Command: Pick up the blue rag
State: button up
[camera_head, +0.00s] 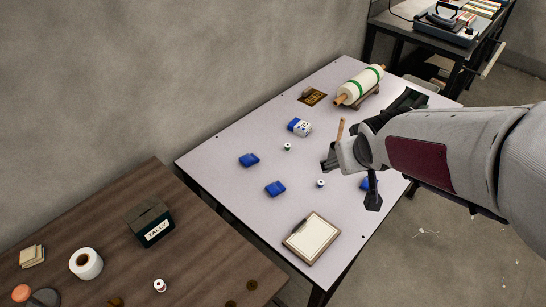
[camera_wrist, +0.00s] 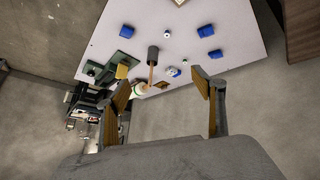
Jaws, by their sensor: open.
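I cannot tell which is the rag meant. My gripper (camera_wrist: 160,82) is open and empty, above the table's right side.
A blue-and-white packet (camera_head: 300,127), small spools (camera_head: 320,183), a clipboard (camera_head: 311,239) and a rolling pin (camera_head: 359,86) on a stand share the table. A wooden-handled tool (camera_head: 340,129) is close to my gripper. A brown table (camera_head: 75,222) holds a dark box (camera_head: 150,221).

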jog(key=w+a+f+n, duration=0.1)
jog(key=w+a+f, duration=0.1)
jog(key=w+f, duration=0.45)
jog(key=n+y, duration=0.4)
jog(key=y, duration=0.2)
send_near(275, 189)
jog(key=shift+w+a+f, duration=0.35)
jog(key=shift+w+a, duration=0.05)
jog(key=shift+w, duration=0.25)
jog(key=shift+w+f, duration=0.1)
jog(key=shift+f, duration=0.05)
jog(key=shift+x, duration=1.15)
jog(key=shift+f, duration=0.1)
